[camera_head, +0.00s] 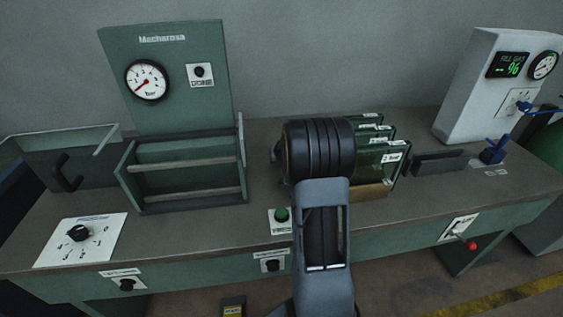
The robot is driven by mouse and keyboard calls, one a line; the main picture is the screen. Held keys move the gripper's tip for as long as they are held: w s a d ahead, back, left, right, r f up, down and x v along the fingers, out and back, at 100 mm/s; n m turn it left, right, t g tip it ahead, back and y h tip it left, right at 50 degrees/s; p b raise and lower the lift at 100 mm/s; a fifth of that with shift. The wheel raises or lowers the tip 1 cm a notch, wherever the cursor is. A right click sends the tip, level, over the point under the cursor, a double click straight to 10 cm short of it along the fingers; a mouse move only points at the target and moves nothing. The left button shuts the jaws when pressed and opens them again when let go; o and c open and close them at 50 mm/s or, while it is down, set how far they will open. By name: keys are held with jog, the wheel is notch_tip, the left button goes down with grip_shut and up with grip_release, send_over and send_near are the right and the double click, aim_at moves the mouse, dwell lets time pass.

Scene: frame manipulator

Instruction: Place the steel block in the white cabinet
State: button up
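My arm rises from the bottom centre, and its black ribbed joint hides part of the bench. My gripper does not show; it may be hidden behind that joint. A white cabinet-like unit (474,92) stands at the back right of the bench, with a green digital readout and a round gauge. I see no opening in its visible faces. A low dark grey block-like piece (440,163) lies on the bench left of a blue clamp-like part. I cannot tell whether it is the steel block.
A green gauge panel (168,75) stands at the back left above an open green frame (184,170). Green labelled plates (391,158) stand partly behind my arm. A dial plate (80,240) lies at the left. Bare bench (235,215) shows left of my arm.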

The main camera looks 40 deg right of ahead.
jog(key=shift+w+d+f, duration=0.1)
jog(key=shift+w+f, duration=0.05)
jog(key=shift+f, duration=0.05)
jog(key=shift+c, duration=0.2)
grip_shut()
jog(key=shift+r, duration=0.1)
